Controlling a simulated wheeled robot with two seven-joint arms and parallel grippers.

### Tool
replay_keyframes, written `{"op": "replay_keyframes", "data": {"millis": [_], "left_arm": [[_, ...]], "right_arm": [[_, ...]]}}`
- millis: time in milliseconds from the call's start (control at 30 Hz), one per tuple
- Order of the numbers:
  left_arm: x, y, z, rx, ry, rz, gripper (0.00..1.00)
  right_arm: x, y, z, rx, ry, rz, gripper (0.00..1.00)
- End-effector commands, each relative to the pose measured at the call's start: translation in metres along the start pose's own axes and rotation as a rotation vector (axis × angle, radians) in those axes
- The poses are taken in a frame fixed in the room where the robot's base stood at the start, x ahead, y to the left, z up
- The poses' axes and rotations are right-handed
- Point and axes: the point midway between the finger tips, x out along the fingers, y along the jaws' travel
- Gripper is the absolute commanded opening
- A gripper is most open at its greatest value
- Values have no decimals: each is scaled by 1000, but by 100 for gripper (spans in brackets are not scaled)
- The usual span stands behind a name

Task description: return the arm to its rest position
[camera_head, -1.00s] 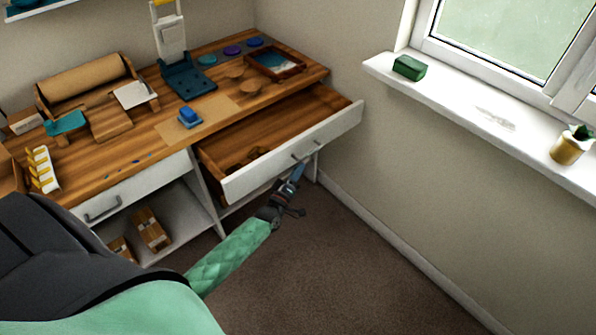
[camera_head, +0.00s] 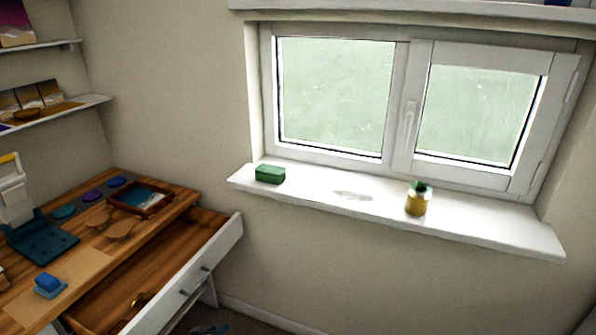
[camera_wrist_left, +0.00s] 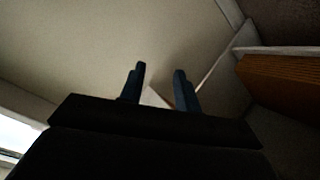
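My left gripper (camera_head: 208,329) shows only as a small bluish piece at the bottom edge of the head view, below the open drawer's front. In the left wrist view its two dark blue fingers (camera_wrist_left: 160,75) stand apart with nothing between them. The rest of my left arm is outside the head view. My right gripper is in neither current view.
The desk's drawer (camera_head: 188,282) is pulled open, with a small golden thing inside. The desk top (camera_head: 150,232) holds a framed tray (camera_head: 140,200) and a blue block (camera_head: 48,284). The windowsill (camera_head: 310,196) bears a green block (camera_head: 270,174) and a golden pot (camera_head: 418,203).

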Motion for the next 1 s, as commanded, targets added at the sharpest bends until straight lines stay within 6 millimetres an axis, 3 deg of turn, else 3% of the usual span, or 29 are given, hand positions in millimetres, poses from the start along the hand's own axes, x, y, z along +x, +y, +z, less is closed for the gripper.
{"op": "replay_keyframes", "data": {"millis": [267,600,1000], "left_arm": [[-38,36,23,254,-306,-97,32],[-128,72,60,429,-625,-234,32],[-226,115,90,415,-771,-322,32]], "right_arm": [[0,0,-1,0,2,1,36],[-1,0,-1,0,3,1,36],[0,0,0,1,0,-1,36]]}}
